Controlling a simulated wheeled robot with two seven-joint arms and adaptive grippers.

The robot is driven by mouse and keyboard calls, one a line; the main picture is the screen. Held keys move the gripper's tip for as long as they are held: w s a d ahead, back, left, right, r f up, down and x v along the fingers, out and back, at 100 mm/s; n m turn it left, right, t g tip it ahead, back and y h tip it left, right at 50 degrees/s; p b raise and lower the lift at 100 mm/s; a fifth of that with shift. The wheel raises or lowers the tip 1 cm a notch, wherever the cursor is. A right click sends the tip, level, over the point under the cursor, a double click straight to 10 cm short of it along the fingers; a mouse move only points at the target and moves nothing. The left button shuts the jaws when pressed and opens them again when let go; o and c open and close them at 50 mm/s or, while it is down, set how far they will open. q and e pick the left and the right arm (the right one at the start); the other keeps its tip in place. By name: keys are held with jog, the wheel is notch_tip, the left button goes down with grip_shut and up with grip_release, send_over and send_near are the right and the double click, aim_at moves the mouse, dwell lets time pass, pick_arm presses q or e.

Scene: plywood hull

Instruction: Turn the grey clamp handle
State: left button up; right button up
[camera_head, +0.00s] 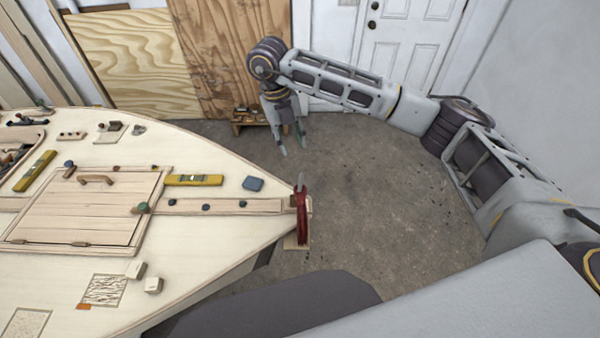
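A red clamp (301,217) sits at the pointed bow of the plywood hull (215,262), at the middle of the head view. A short grey handle (300,181) stands up from its top. My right gripper (292,143) hangs fingers down beyond the bow, above the clamp in the picture and apart from it. Its two fingers are spread with nothing seen between them. My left gripper is not in view.
A low wooden stool (255,119) stands behind my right gripper. The floor (390,210) right of the bow is clear.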

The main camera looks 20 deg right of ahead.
aim_at(300, 183)
jog(key=m, duration=0.5)
jog(key=shift+m, duration=0.3)
jog(key=shift+f, duration=0.1)
jog(key=shift+s+d+f+p, duration=0.15)
jog(key=shift+d+f+p, duration=0.25)
jog(key=shift+f, duration=1.8)
jog(key=shift+s+d+f+p, duration=0.2)
jog(key=shift+d+f+p, duration=0.2)
jog(key=shift+f, duration=1.85)
jog(key=shift+s+d+f+p, duration=0.15)
jog(key=shift+d+f+p, duration=0.25)
jog(key=shift+f, duration=1.8)
grip_shut()
